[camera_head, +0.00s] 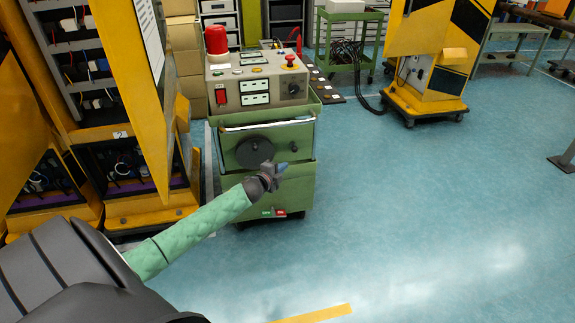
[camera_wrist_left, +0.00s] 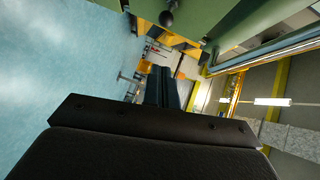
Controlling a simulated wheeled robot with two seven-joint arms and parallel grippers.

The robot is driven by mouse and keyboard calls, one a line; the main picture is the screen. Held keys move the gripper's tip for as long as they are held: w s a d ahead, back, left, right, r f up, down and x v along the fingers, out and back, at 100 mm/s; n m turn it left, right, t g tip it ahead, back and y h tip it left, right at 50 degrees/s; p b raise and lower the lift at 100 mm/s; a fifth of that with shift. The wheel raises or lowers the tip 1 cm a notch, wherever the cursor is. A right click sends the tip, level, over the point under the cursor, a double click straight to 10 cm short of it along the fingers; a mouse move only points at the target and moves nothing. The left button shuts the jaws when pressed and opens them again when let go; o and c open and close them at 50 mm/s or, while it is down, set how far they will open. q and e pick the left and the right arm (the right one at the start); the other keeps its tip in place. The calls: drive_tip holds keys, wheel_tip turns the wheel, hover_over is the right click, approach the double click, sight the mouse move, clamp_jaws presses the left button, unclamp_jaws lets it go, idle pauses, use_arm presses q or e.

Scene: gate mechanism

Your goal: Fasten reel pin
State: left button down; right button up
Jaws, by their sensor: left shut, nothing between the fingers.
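A dark round reel (camera_head: 247,153) is on the front of a green wheeled cabinet (camera_head: 306,187) in the head view. A small dark knob (camera_head: 294,147) sticks out right of the reel; I cannot tell whether it is the pin. My left gripper (camera_head: 280,168) is in front of the cabinet, just below and right of the reel. In the left wrist view its fingers (camera_wrist_left: 162,86) are together with nothing between them. A dark round knob (camera_wrist_left: 167,18) on a green panel shows beyond the fingertips there, apart from them. My right gripper is not in view.
A control box (camera_head: 257,82) with a red lamp (camera_head: 216,40) and buttons tops the cabinet. Open yellow cabinets with wiring stand at the left. A yellow machine (camera_head: 428,60) and a green cart (camera_head: 349,45) stand at the back. The blue floor at the right is clear.

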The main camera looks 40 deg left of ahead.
use_arm(q)
drive_tip(key=shift+s+r, duration=0.15)
drive_tip(key=shift+s, duration=0.65)
